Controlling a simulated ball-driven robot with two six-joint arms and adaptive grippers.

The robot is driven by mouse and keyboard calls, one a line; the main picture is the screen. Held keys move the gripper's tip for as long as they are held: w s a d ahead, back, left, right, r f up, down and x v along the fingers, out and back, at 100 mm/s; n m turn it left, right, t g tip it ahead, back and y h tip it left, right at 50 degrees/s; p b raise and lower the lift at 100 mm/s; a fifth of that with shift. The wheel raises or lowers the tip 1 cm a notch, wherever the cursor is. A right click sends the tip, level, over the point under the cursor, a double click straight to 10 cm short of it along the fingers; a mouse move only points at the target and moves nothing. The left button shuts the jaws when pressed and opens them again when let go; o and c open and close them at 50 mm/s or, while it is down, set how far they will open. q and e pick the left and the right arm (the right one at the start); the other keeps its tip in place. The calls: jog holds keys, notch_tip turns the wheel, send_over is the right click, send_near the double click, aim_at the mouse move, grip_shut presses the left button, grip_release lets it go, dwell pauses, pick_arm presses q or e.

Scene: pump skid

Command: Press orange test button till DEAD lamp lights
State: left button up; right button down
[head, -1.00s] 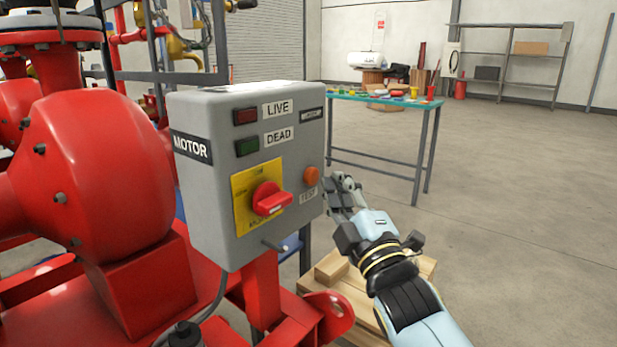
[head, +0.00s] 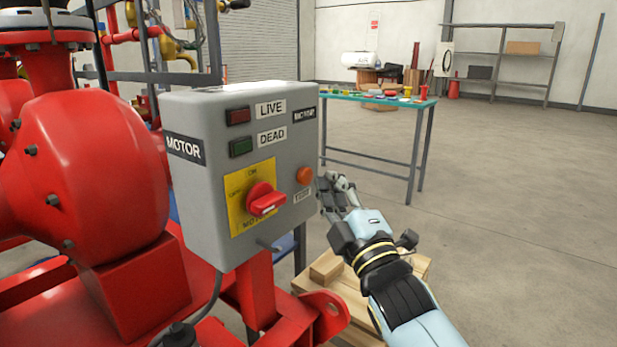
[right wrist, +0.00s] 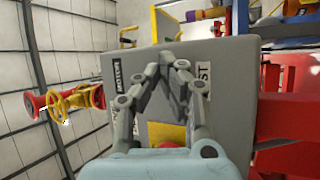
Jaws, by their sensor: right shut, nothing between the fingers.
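The grey motor box (head: 215,185) carries an orange test button (head: 304,175) on its front face at the right, above the TEST label. The green DEAD lamp (head: 241,147) and the red LIVE lamp (head: 238,116) both look dark. A red rotary switch (head: 265,200) sits on a yellow plate. My right gripper (head: 326,183) is shut and empty, just right of the button in the head view. In the right wrist view the shut fingertips (right wrist: 172,55) point at the box face and hide the button. Contact cannot be told. My left gripper is not in view.
A red pump (head: 95,180) fills the left side. A wooden pallet (head: 365,305) with a block lies below my right arm. A teal-topped table (head: 385,103) with small items stands behind. The floor at the right is clear.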

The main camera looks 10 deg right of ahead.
jog(key=shift+w+a, duration=0.1)
jog(key=shift+w, duration=0.05)
jog(key=shift+w+a, duration=0.2)
jog(key=shift+w+a+b, duration=0.25)
jog(key=shift+w+b, duration=0.05)
jog(key=shift+w, duration=0.05)
dwell(1.0)
jog(key=shift+s+d, duration=0.1)
jog(key=shift+s, duration=0.05)
jog(key=shift+s+d+p, duration=0.3)
jog(key=shift+s+d, duration=0.15)
jog(key=shift+s, duration=0.1)
jog(key=s+d, duration=0.1)
jog(key=s, duration=0.1)
jog(key=s+d, duration=0.2)
jog(key=shift+p, duration=0.3)
dwell(0.3)
dwell(0.4)
